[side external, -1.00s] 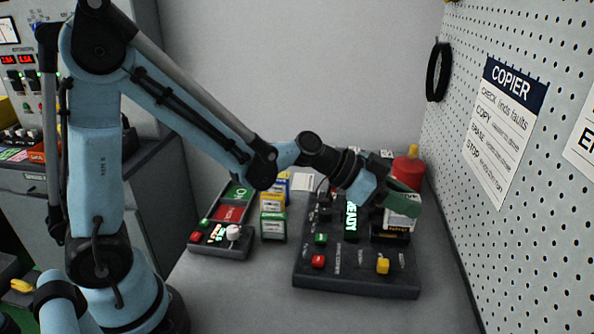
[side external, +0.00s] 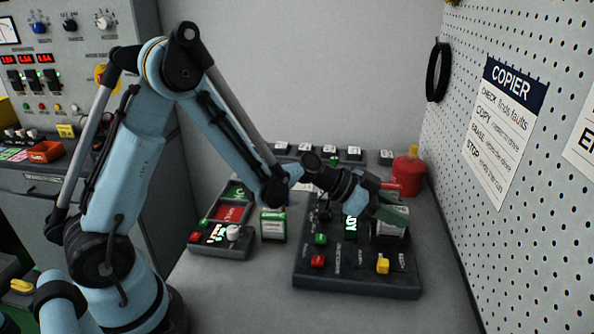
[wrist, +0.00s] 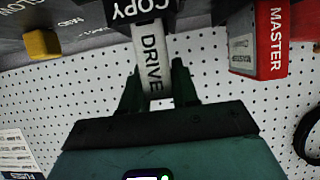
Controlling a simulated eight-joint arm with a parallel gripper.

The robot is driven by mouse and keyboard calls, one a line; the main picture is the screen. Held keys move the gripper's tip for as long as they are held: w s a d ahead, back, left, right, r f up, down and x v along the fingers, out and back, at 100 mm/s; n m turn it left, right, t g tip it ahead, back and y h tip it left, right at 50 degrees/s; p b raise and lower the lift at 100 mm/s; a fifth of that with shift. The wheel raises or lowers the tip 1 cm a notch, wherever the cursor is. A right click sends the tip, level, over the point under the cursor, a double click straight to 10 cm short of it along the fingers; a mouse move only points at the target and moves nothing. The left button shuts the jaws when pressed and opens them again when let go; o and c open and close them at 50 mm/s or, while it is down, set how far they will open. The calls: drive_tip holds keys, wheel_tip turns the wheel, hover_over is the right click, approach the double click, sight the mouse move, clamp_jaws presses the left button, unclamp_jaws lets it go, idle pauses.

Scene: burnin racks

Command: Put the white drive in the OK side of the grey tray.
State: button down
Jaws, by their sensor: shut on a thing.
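The white drive (wrist: 152,62), marked DRIVE, is between the green fingers of my gripper (wrist: 157,90) in the wrist view. Its far end meets the black block marked COPY; I cannot tell how deep it sits there. In the side view my gripper (side external: 388,216) is over the right part of the dark copier (side external: 358,282), and the drive is mostly hidden. The grey tray (side external: 231,213) lies to the left, with a green OK side (side external: 237,192) at the back and a red side nearer the front. No drive shows in either side; my arm partly covers its back right.
A red drive marked MASTER (wrist: 262,40) stands close to the right of my gripper. A green-and-white box (side external: 272,225) stands between tray and copier. A red container (side external: 408,172) is behind the copier. A pegboard wall (side external: 540,200) bounds the right. The front bench is clear.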

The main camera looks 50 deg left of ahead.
drive_tip(key=shift+f, duration=0.2)
drive_tip(key=c, duration=0.8)
unclamp_jaws()
drive_tip(key=shift+c, duration=0.2)
